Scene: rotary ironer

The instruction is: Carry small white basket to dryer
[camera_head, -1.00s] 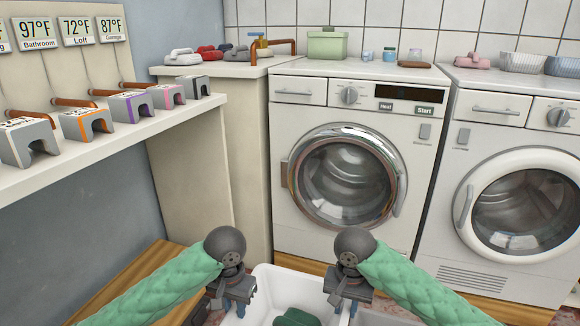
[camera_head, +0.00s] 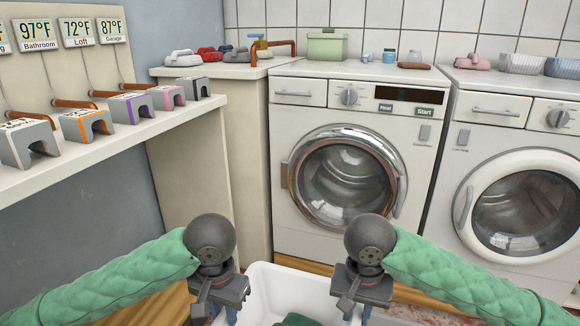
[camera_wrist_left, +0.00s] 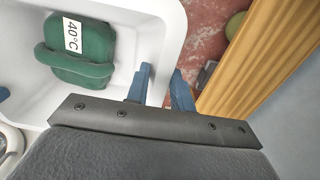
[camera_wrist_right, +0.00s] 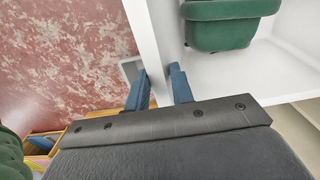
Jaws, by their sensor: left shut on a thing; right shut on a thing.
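The small white basket (camera_head: 290,279) is at the bottom centre of the head view, its near part cut off by the frame. A folded green cloth labelled 40°C (camera_wrist_left: 88,58) lies inside it. My left gripper (camera_head: 222,314) is shut on the basket's left rim; in the left wrist view its blue fingers (camera_wrist_left: 160,90) straddle that wall. My right gripper (camera_head: 356,314) is shut on the opposite rim, with its fingers (camera_wrist_right: 160,90) either side of it. A silver-doored machine with Heat and Start buttons (camera_head: 345,175) stands ahead, its round door shut.
A second white front-loader (camera_head: 520,205) stands at the right, door shut. A shelf with several grey blocks (camera_head: 85,125) juts out at the left. A wooden bench edge (camera_wrist_left: 250,60) is close beside the basket's left side. Red mottled floor (camera_wrist_right: 65,60) shows to the right.

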